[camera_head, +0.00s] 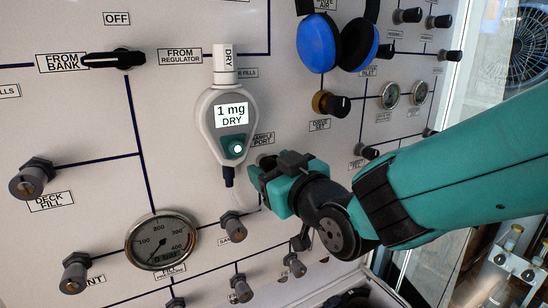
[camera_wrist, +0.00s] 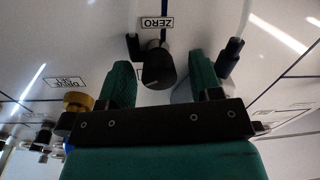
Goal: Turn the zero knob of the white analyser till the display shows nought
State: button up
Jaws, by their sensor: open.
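The white analyser (camera_head: 221,106) hangs on the panel in the head view. Its display (camera_head: 232,115) reads "1 mg DRY". A green patch with a white round button lies below the display. A black knob (camera_wrist: 158,70) shows in the wrist view, beside an upside-down label reading "ZERO" (camera_wrist: 157,23). My gripper (camera_head: 262,172) is open, just right of and below the analyser in the head view. In the wrist view its two green fingers (camera_wrist: 160,80) stand apart on either side of the knob, with visible gaps. The knob is hidden behind my gripper in the head view.
A pressure gauge (camera_head: 161,241) and several grey valve knobs sit lower on the panel. A brass-and-black knob (camera_head: 331,104) is right of the analyser, below blue ear defenders (camera_head: 316,44). A dark lever (camera_head: 113,60) is at upper left.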

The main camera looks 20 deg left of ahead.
jog(key=shift+w+a, duration=0.15)
jog(key=shift+a, duration=0.05)
jog(key=c, duration=0.9)
jog(key=shift+f+n+b, duration=0.3)
jog(key=shift+n+b, duration=0.3)
jog(key=shift+b, duration=0.6)
jog(key=shift+c, duration=0.2)
jog(key=shift+n+b, duration=0.7)
jog(key=shift+b, duration=0.3)
jog(key=shift+r+n, duration=0.2)
jog(key=shift+n, duration=0.1)
